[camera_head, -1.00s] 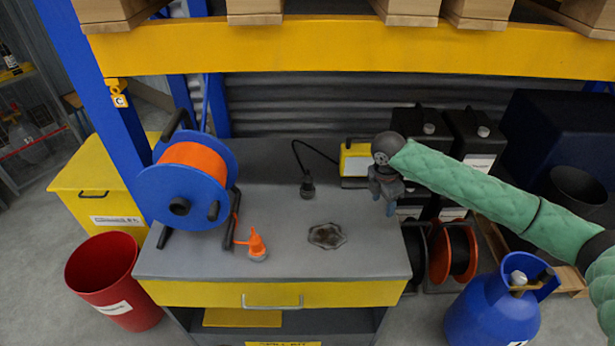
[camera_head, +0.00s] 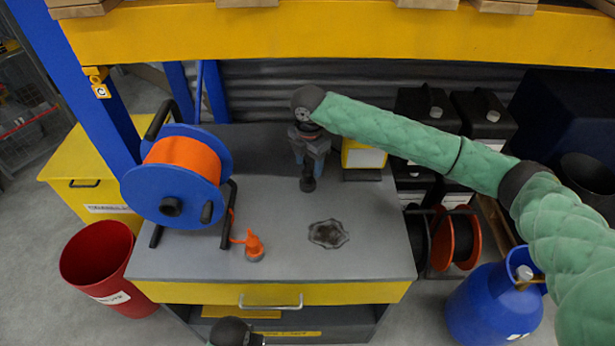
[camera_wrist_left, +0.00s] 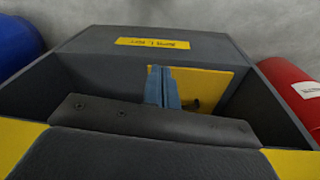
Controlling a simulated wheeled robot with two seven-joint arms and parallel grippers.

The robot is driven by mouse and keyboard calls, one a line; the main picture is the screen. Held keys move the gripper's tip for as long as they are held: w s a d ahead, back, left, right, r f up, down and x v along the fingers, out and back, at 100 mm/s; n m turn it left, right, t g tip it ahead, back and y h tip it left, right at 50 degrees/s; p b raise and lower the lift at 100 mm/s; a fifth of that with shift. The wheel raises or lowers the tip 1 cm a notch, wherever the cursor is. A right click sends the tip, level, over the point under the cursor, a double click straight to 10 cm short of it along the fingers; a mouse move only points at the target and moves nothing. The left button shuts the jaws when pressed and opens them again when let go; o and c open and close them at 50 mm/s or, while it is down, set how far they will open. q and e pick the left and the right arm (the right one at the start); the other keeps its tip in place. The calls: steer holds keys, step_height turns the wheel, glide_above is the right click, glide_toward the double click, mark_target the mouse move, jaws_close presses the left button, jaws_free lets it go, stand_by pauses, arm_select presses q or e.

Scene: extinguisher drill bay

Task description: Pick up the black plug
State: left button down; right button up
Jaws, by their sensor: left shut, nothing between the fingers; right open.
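The black plug (camera_head: 307,185) is on the grey bench top (camera_head: 270,210), in front of the yellow box. My right gripper (camera_head: 309,172) is directly above it, pointing down and open, with its fingertips around or just above the plug's upper part; I cannot tell if they touch. The gripper hides the plug's cable. In the left wrist view, my left gripper (camera_wrist_left: 162,88) is shut and empty, in front of the bench's lower compartment. In the head view only a dark part of my left arm shows at the bottom edge.
An orange cable reel (camera_head: 180,175) with a blue frame and an orange plug (camera_head: 254,246) are left on the bench. A dark stain (camera_head: 328,233) lies right of centre. The yellow box (camera_head: 362,156) stands close right of my right gripper. A yellow shelf beam (camera_head: 330,38) crosses above.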

mark_target(308, 171)
steer(key=f, duration=0.2)
steer(key=f+p, duration=0.1)
steer(key=shift+a+f+p, duration=0.2)
steer(key=shift+f+p, duration=0.1)
steer(key=shift+f, duration=0.05)
steer(key=shift+w+f, duration=0.1)
steer(key=shift+f, duration=0.35)
arm_select(q)
step_height(308, 171, down, 8)
steer(key=shift+a, duration=0.25)
steer(key=shift+s, duration=0.1)
arm_select(e)
steer(key=shift+c, duration=0.4)
arm_select(q)
steer(key=shift+s, duration=0.1)
arm_select(e)
steer(key=c, duration=1.1)
